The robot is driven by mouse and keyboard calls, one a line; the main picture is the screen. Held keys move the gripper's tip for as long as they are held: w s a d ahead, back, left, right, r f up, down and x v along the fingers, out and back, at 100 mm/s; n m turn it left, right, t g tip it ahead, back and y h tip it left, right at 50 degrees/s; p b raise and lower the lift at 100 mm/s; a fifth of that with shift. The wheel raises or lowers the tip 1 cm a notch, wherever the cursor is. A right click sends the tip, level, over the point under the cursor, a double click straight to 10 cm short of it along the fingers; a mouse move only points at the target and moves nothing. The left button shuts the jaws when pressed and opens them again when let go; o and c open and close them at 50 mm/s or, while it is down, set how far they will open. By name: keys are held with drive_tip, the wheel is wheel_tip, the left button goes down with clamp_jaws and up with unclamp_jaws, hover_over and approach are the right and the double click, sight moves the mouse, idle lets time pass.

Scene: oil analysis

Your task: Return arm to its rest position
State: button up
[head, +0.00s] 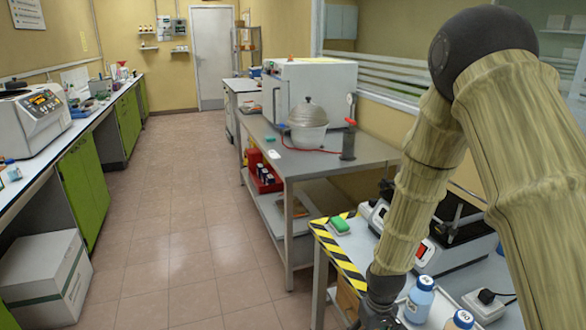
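My arm comes in from the right side of the head view and bends over the bench with yellow-black edge tape (338,254). Its forearm points down toward the bench's near part. My gripper (378,318) is at the bottom edge, mostly cut off by the frame. Its fingertips are not visible, so I cannot tell whether it is open, shut or holding anything.
A second blue-capped bottle (461,320), a black-and-white device (455,240) and a green-topped item (340,225) are on the taped bench. Beyond is a metal table (362,155) with a domed pot (308,125). The tiled floor (170,230) is clear in the middle; a white box (45,280) stands left.

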drive_tip(key=s+f+m, duration=0.1)
drive_tip(key=s+f, duration=0.5)
drive_tip(key=s, duration=0.4)
drive_tip(key=s+d+f+m, duration=0.1)
drive_tip(key=s+f, duration=0.5)
drive_tip(key=s, duration=0.4)
drive_tip(key=s+d+f+m, duration=0.1)
drive_tip(key=s+f, duration=0.5)
drive_tip(key=s, duration=0.4)
drive_tip(key=shift+d+f+p, duration=0.15)
drive_tip(key=shift+d+p, duration=0.1)
drive_tip(key=shift+p, duration=0.15)
drive_tip(key=shift+s, duration=0.1)
drive_tip(key=shift+c, duration=0.5)
